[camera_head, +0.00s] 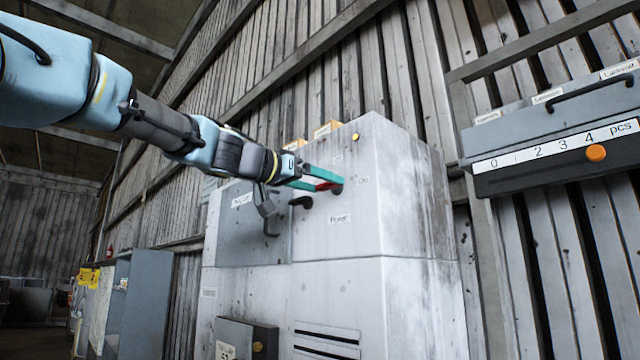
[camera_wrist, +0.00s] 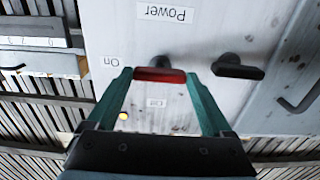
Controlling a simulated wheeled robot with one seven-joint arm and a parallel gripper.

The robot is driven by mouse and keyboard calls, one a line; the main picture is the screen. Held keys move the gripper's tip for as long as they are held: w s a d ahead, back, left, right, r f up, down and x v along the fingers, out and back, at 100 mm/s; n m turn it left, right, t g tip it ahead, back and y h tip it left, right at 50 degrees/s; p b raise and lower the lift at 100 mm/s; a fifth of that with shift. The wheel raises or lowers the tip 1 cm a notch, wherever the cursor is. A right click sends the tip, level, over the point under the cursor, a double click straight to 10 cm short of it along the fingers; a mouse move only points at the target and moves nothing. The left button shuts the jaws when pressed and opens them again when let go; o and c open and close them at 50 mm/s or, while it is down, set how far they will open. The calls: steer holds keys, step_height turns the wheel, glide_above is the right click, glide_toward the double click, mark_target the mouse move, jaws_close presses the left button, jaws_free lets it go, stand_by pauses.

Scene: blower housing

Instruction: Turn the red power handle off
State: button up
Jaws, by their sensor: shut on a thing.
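The red power handle (camera_head: 326,186) is on the front of the pale cabinet, above the "Power" label (camera_head: 340,219). In the wrist view, which is upside down, the red handle (camera_wrist: 160,75) lies crosswise, with the "On" label (camera_wrist: 110,62) to its left and the "Off" label (camera_wrist: 157,102) below it. My gripper (camera_head: 322,182) reaches in from the left. Its teal fingers are at the two ends of the red handle, shut on it, as the wrist view of my gripper (camera_wrist: 158,76) also shows.
A black handle (camera_head: 301,202) sits just left of the red one, close to my fingers. A grey panel with a bar handle (camera_head: 267,208) lies further left. A grey counter box with an orange knob (camera_head: 596,153) hangs at the right. A lower grey box (camera_head: 245,338) juts out below.

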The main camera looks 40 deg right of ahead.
steer(key=c, duration=0.5)
steer(key=shift+o, duration=0.2)
steer(key=shift+f+n+b, duration=0.1)
steer(key=shift+n+b, duration=0.2)
steer(key=n+b, duration=0.2)
steer(key=shift+n, duration=0.3)
steer(key=n+b, duration=0.2)
steer(key=n, duration=0.2)
steer(key=shift+n, duration=0.3)
steer(key=n, duration=0.5)
steer(key=shift+b, duration=0.35)
steer(key=n, duration=0.5)
